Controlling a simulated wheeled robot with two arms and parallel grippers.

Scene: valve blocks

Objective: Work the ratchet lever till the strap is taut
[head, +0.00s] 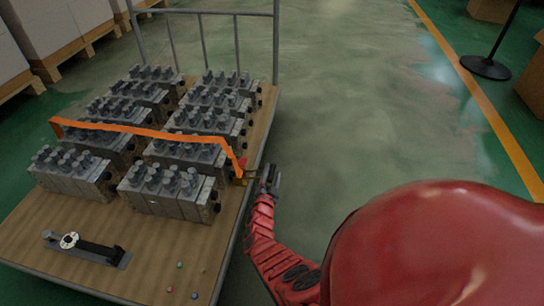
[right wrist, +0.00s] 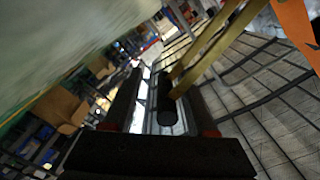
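An orange strap (head: 140,129) runs across the grey valve blocks (head: 175,187) on the wooden cart deck. Its right end drops to a small brass-coloured ratchet (head: 240,174) with a red part at the deck's right edge. My right gripper (head: 270,180) is just right of the ratchet. In the right wrist view, the lever's black grip (right wrist: 167,108) on gold arms (right wrist: 212,48) lies between the two dark fingers (right wrist: 163,110). Gaps show beside the grip, so the fingers look open around it. The strap (right wrist: 297,28) shows at top right there. My left gripper is out of view.
A black tool with a round white dial (head: 85,246) lies at the front of the deck (head: 135,225), near several small coloured bits. A metal rail (head: 276,45) stands at the cart's back. The floor (head: 350,110) right of the cart is clear.

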